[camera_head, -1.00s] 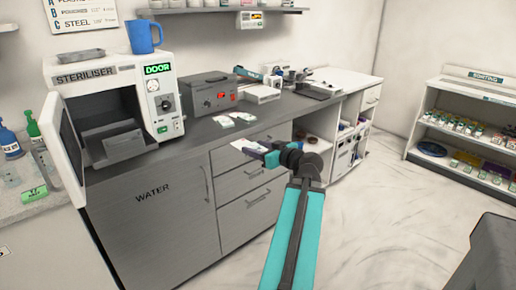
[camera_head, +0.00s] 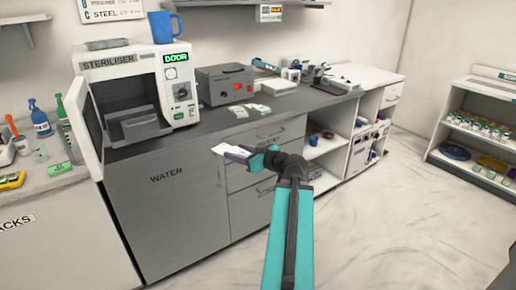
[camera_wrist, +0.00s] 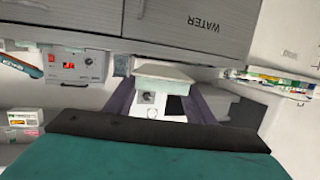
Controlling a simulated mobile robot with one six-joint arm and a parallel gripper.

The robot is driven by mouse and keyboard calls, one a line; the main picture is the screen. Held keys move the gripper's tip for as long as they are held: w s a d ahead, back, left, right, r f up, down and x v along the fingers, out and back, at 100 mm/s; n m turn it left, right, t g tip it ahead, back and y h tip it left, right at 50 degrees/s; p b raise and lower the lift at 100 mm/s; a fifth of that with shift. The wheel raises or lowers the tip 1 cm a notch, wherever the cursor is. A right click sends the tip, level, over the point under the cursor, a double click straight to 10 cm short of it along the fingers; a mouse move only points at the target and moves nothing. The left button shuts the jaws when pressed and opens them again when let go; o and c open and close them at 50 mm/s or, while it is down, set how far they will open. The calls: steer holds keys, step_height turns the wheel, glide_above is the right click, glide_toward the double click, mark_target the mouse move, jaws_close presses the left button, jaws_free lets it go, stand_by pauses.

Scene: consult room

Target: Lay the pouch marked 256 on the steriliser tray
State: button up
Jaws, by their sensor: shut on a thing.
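The steriliser (camera_head: 133,70) stands on the counter at the left in the head view, its door swung open to the left. A grey steriliser tray (camera_head: 140,127) shows at its opening, with nothing visible lying on it. My gripper (camera_head: 237,152) is shut on a pale pouch (camera_head: 232,149), held in front of the drawers, to the right of the tray and apart from it. In the wrist view the pouch (camera_wrist: 165,72) shows between the purple fingers. Its number cannot be read. Two other pouches (camera_head: 258,109) lie on the counter.
A grey box with a red display (camera_head: 226,84) stands right of the steriliser. A blue mug (camera_head: 163,27) stands on top of the steriliser. The open door (camera_head: 86,124) stands out at the left. Bottles (camera_head: 42,121) stand on the left counter. The floor in front is clear.

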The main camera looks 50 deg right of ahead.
steer(key=w+a+f+n+g+y, duration=0.1)
steer(key=w+a+f+n+y, duration=0.1)
steer(key=w+a, duration=0.5)
steer(key=w+a+f+n+y, duration=0.2)
steer(key=a+f+y, duration=0.1)
steer(key=a, duration=0.7)
steer(key=w+a+f+n+g+y, duration=0.1)
steer(key=w+a+f+n+y, duration=0.1)
steer(key=w+a, duration=0.5)
steer(key=s+a+f+n+g+y, duration=0.1)
steer(key=a+f+n+g+y, duration=0.1)
steer(key=a, duration=1)
steer(key=s+a+f+n+g+y, duration=0.2)
steer(key=a+n+y, duration=0.1)
steer(key=a, duration=0.9)
steer(key=shift+a+f+n+g+y, duration=0.3)
steer(key=shift+g+y, duration=0.1)
steer(key=shift+y, duration=0.5)
